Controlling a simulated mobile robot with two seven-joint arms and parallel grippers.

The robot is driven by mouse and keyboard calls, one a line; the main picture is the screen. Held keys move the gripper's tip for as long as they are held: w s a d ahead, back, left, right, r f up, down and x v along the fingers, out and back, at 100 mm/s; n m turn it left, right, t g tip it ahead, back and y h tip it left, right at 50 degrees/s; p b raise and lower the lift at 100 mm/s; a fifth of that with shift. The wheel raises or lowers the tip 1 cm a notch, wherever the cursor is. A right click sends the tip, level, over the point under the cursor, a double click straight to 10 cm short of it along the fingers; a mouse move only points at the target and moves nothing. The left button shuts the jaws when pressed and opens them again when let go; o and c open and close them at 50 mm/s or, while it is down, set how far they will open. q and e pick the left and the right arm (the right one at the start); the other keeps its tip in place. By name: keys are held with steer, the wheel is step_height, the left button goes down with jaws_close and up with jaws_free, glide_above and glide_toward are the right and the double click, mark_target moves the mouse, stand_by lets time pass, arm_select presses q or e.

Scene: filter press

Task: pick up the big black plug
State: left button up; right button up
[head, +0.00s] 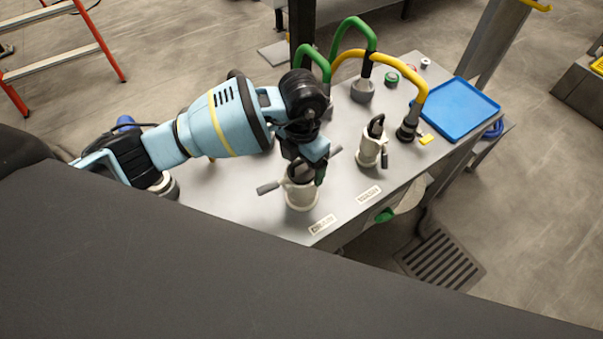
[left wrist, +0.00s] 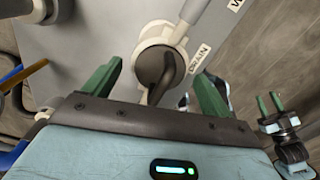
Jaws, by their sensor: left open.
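The big black plug (left wrist: 150,63) sits in a white two-handled fitting (head: 301,194) beside the DRAIN label, with its dark handle (left wrist: 172,72) rising towards my left wrist camera. In the head view the plug is mostly hidden by my left gripper (head: 309,170), which is directly over the fitting. In the left wrist view my left gripper (left wrist: 158,75) is open, one green finger on each side of the plug's handle; I cannot tell whether they touch. My right gripper (left wrist: 270,104) shows small at the right of that view, its green fingers apart.
A smaller white fitting with a black handled plug (head: 376,127) stands to the right. Green hoses (head: 350,24), a yellow hose (head: 408,75) and a blue tray (head: 455,110) occupy the table's back and right. A floor grate (head: 440,258) lies in front.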

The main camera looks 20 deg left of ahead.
arm_select(q)
steer(key=shift+f, duration=0.4)
steer(key=c, duration=1.1)
steer(key=shift+r, duration=0.1)
steer(key=shift+r, duration=0.1)
step_height(320, 180, up, 10)
steer(key=shift+f, duration=0.15)
